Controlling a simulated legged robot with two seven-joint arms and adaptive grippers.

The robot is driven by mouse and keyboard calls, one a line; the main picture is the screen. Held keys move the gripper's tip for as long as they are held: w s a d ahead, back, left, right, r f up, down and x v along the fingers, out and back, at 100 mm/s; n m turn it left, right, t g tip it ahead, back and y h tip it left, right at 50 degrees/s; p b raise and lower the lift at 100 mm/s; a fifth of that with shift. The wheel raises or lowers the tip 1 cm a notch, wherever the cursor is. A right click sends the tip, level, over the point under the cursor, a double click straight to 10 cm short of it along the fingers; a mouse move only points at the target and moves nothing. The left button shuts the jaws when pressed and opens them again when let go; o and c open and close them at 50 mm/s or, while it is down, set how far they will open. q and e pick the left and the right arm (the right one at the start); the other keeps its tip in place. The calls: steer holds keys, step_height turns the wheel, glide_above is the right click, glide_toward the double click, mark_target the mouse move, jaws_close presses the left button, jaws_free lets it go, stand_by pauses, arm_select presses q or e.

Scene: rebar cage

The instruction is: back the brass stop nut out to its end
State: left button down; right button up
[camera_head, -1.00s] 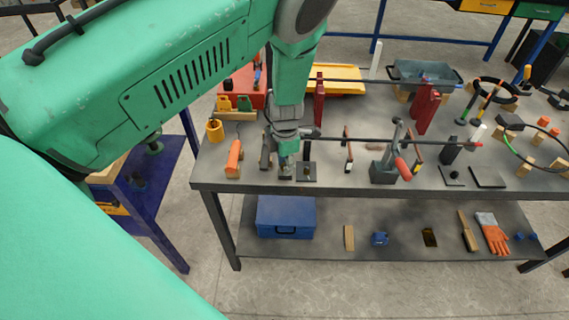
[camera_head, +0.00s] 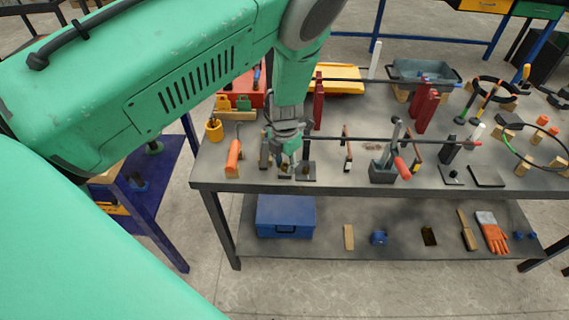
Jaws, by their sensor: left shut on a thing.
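My left gripper (camera_head: 285,168) reaches down at the front left of the grey workbench (camera_head: 340,190). Its fingers are shut close above the bench top, just left of a small dark stand on a square plate (camera_head: 306,172). The brass stop nut is too small and too covered by the fingers to make out clearly; the jaws are closed at that spot. A long thin rod (camera_head: 370,140) runs to the right behind the stand, past a grey clamp with a red handle (camera_head: 384,168). My right gripper is not in view.
Red uprights (camera_head: 424,111) stand behind the rod. A blue case (camera_head: 286,216) sits on the lower shelf. The bench's front edge is close to the gripper.

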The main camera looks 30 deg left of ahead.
mark_target(287, 164)
arm_select(q)
steer(key=shift+w+r, duration=0.15)
steer(key=shift+w, duration=0.15)
steer(key=c, duration=1.3)
jaws_free()
steer(key=shift+d, duration=0.1)
step_height(287, 164, up, 12)
steer(key=shift+w+f, duration=0.1)
steer(key=shift+f, duration=0.1)
